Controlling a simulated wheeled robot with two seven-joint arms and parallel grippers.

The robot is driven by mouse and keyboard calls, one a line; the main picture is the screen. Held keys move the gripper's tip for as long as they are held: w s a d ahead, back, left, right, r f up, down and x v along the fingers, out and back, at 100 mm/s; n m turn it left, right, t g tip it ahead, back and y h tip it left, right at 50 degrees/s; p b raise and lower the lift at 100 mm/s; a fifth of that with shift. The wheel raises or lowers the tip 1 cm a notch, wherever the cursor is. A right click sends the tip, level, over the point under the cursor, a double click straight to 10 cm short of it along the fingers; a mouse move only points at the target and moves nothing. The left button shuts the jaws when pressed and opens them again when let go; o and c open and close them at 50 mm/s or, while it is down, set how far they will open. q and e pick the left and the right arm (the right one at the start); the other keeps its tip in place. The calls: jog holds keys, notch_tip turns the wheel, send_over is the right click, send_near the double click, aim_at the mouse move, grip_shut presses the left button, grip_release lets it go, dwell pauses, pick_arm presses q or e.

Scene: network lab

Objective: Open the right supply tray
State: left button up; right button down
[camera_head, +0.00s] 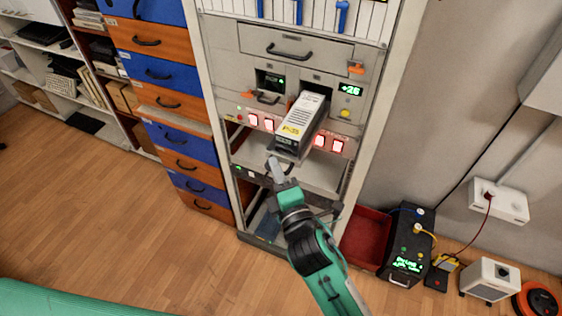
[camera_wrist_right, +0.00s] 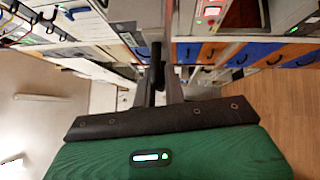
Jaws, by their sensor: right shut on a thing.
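The right supply tray (camera_head: 303,118) is a long grey box with a white and yellow label on top. It juts forward out of its bay in the equipment rack, and its dark front end faces me. My right gripper (camera_head: 275,170) is at that front end, low in front of it. In the right wrist view the fingers (camera_wrist_right: 158,88) close around a dark handle (camera_wrist_right: 157,62), which I take to be the tray's. The tray's front is partly hidden. My left gripper is not in view.
The rack has a drawer (camera_head: 290,48) above and an open shelf (camera_head: 315,175) below. Blue and orange drawers (camera_head: 165,75) stand to the left. A red bin (camera_head: 366,236) and a black power unit (camera_head: 406,252) are on the floor at right. The wooden floor (camera_head: 120,215) at left is clear.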

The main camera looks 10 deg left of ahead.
jog(key=shift+r, duration=0.2)
jog(key=c, duration=1.5)
grip_release()
jog(key=shift+s, duration=0.1)
jog(key=shift+f, duration=0.15)
jog(key=shift+s+d+f, duration=0.1)
jog(key=shift+s, duration=0.1)
jog(key=shift+b+v, duration=2.55)
jog(key=shift+v, duration=4.1)
